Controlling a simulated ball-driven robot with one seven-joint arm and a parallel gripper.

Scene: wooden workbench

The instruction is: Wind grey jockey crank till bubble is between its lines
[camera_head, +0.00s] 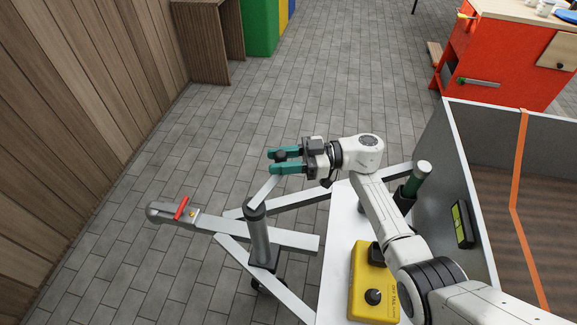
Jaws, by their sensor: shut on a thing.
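The grey jockey crank (263,191) is a light arm slanting up from the top of the grey jockey post (259,238). My gripper (273,161) has teal fingers closed around the dark knob (281,156) at the crank's upper end. The crank points up and to the right from the post in the picture. The level vial (462,223) is a yellow-green strip in a dark housing on the trailer's side wall. It is too small to tell where its bubble sits between the lines.
The trailer's drawbar (290,239) ends at left in a coupling with a red lever (181,208). A yellow control box (370,288) stands on the white surface near my arm. The trailer bin (478,212) with an orange strap is at right. Paved floor at left is clear.

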